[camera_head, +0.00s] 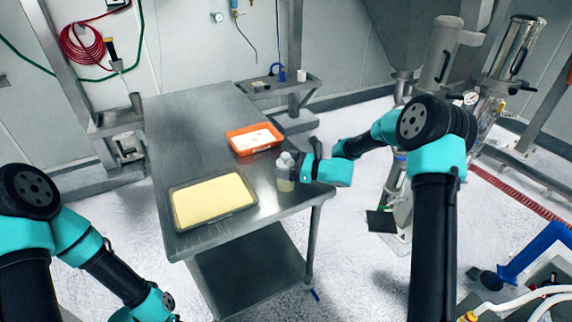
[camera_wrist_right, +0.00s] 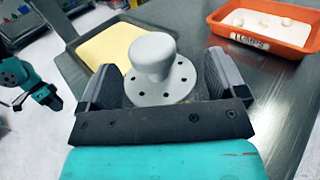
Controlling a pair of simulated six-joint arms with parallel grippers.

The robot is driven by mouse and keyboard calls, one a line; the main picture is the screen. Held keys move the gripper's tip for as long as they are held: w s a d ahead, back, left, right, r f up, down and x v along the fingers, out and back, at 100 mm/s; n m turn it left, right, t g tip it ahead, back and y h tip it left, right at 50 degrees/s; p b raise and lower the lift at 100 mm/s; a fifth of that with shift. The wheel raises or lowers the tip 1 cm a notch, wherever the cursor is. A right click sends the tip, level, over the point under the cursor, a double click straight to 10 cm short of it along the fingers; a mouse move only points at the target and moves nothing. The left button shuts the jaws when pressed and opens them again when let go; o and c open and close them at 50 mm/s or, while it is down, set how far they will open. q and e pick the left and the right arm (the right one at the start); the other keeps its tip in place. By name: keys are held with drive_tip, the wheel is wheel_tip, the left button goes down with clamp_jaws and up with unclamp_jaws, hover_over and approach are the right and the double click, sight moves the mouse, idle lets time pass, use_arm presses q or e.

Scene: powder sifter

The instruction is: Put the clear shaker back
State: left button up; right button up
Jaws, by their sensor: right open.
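My right gripper (camera_head: 301,162) is open around the shaker's upper part, with a finger on either side; the wrist view also shows both fingers (camera_wrist_right: 162,84). The fingers hide part of the shaker's body. My left arm is at the lower left, and a small dark end of it (camera_wrist_right: 47,97) shows in the wrist view, too small to read.
A tray of yellow powder (camera_head: 212,203) lies left of the shaker. An orange bin labelled LUMPS (camera_head: 240,152), with white pieces in it, stands behind the shaker. The steel table (camera_head: 190,125) has clear room at the back and left. Metal machinery (camera_head: 440,60) stands at the right.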

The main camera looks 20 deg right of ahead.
drive_tip(key=shift+r, duration=0.1)
drive_tip(key=shift+s+d, duration=0.1)
drive_tip(key=shift+d, duration=0.05)
drive_tip(key=v, duration=1.1)
drive_tip(key=shift+s+d, duration=0.15)
drive_tip(key=shift+d, duration=0.1)
